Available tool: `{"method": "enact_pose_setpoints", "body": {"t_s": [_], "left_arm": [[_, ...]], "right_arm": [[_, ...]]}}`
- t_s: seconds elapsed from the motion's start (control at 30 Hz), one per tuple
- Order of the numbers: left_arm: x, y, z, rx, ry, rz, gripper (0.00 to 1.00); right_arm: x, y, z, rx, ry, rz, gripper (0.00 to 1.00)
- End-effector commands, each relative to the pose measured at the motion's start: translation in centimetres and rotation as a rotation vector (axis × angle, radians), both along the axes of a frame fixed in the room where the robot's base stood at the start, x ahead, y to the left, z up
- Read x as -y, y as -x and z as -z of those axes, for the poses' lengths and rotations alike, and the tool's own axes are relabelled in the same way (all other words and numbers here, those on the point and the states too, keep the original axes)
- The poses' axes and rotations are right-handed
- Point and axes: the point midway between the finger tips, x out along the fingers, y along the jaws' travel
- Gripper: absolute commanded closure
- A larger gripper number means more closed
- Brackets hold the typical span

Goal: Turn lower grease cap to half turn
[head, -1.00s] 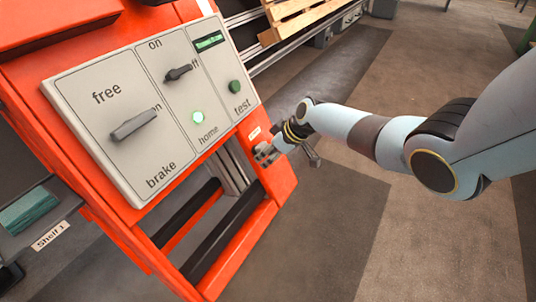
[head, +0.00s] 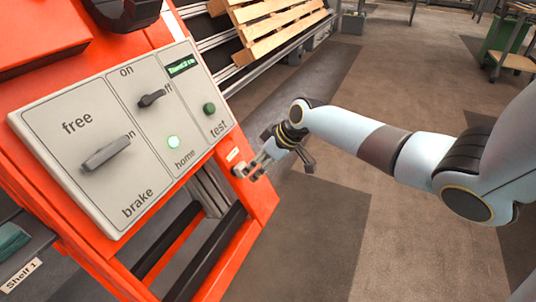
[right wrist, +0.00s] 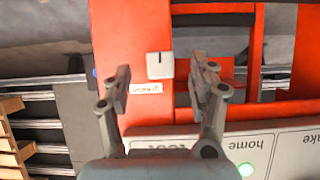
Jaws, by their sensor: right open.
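A small pale square cap with a dark mark on its edge (right wrist: 160,65), which seems to be the lower grease cap, sits on the orange frame (right wrist: 150,20). A white label (right wrist: 146,88) is beside it, its text too small to read. My right gripper (right wrist: 161,87) is open, with one finger on each side of the cap in the right wrist view; I see no contact. In the head view, my right gripper (head: 256,166) is at the right edge of the orange frame, below the control panel (head: 125,125). My left gripper is not in view.
The panel carries a free/brake lever (head: 105,152), an on/off switch (head: 151,97), a lit home light (head: 173,142) and a green test button (head: 209,109). A wooden pallet (head: 275,25) lies on rails behind.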

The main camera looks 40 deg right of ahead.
Motion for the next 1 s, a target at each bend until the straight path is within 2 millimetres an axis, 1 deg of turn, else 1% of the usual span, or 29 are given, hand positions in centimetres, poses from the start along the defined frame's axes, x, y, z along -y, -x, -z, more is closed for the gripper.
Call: {"method": "enact_pose_setpoints", "body": {"t_s": [0.03,0.2,0.33,0.47,0.93,1.0], "left_arm": [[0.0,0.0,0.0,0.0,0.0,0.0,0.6],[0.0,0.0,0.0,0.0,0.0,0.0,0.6],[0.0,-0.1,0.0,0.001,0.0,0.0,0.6],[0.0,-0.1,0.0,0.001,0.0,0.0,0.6],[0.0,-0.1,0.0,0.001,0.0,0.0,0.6],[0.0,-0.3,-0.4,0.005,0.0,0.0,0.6]], "right_arm": [[0.5,0.6,-0.9,0.002,0.005,-0.001,0.4],[1.1,2.0,-3.2,0.0,0.005,-0.002,0.4],[1.2,2.6,-4.1,0.0,0.002,-0.001,0.4],[1.2,2.7,-4.4,-0.001,0.001,0.001,0.4],[1.2,2.7,-4.4,-0.001,0.001,0.001,0.4],[1.1,3.2,-4.3,-0.009,-0.002,0.0,0.4]]}}
